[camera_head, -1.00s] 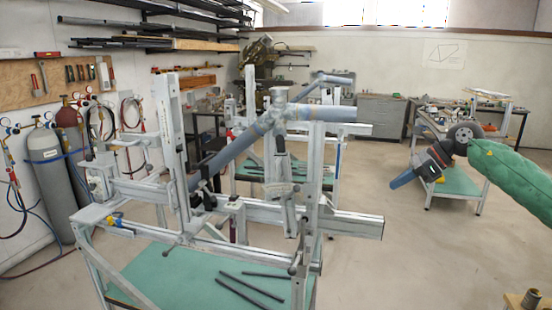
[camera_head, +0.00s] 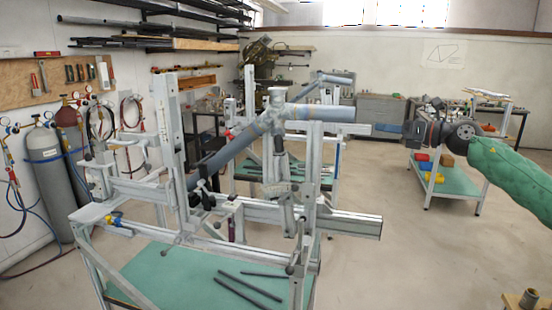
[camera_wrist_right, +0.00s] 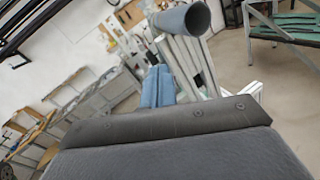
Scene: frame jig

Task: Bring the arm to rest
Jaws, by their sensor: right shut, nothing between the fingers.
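My right arm comes in from the right in a green sleeve (camera_head: 510,178). My right gripper (camera_head: 415,130) is raised at the right side of the head view, in front of the back benches. It points away from me, so its fingers are hard to make out there. In the right wrist view its blue-grey fingers (camera_wrist_right: 158,86) are shut with nothing between them. The gripper is well clear, to the right of the frame jig (camera_head: 340,222). My left gripper is not in view.
Grey-blue tubes (camera_head: 320,113) lie in the jig; one open tube end (camera_wrist_right: 186,19) shows in the right wrist view. Black rods (camera_head: 250,286) lie on the jig's green shelf. A cart (camera_head: 452,187) with coloured bins stands behind my right arm. The floor between is clear.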

